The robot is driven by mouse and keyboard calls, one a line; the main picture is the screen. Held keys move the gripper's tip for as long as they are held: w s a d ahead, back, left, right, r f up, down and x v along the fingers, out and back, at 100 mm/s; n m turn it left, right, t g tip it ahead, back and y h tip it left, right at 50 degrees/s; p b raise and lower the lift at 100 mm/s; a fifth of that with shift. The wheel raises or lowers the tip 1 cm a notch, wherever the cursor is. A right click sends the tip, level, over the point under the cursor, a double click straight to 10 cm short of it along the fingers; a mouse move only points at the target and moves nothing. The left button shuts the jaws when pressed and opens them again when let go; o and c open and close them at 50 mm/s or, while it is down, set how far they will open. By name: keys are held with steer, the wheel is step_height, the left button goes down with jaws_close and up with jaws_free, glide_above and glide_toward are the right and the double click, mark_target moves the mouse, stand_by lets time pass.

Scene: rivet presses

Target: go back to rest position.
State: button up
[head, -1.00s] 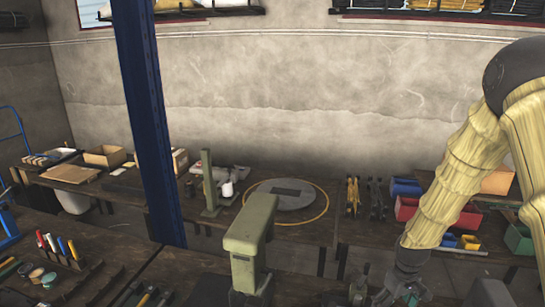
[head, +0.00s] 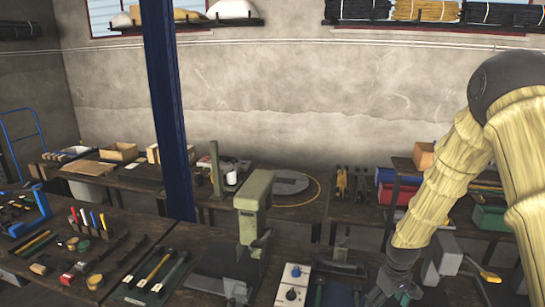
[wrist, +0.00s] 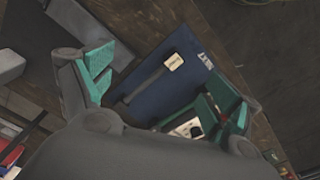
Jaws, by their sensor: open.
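My gripper shows in the wrist view (wrist: 160,95), with its teal-padded fingers spread apart and nothing between them. Below it lie a dark blue mat (wrist: 155,85) and a hammer-like tool with a pale head (wrist: 172,62). In the head view my gripper (head: 400,290) hangs at the lower right over the front bench, pointing down. Its fingertips are partly cut off by the lower edge there. My arm, in a yellowish sleeve, rises from it to the right.
A green press (head: 254,205) stands on the front bench left of my gripper. A control box with knobs (head: 292,284) is beside it. A grey machine with a yellow-handled lever (head: 440,260) stands close on the right. A blue post (head: 168,110) rises at left.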

step_height(320, 180, down, 7)
steer(key=s+a, duration=0.2)
steer(key=a, duration=0.1)
steer(key=s+a+f+m, duration=0.1)
steer(key=s+a+f, duration=0.3)
steer(key=s, duration=0.6)
steer(key=s+a+f+m, duration=0.1)
steer(key=s+a+f, duration=0.1)
steer(key=s+f, duration=0.6)
steer(key=s+a+m, duration=0.1)
steer(key=s+a, duration=0.2)
steer(key=s, duration=1.3)
step_height(320, 180, down, 16)
steer(key=b, duration=1.5)
steer(key=shift+r, duration=0.2)
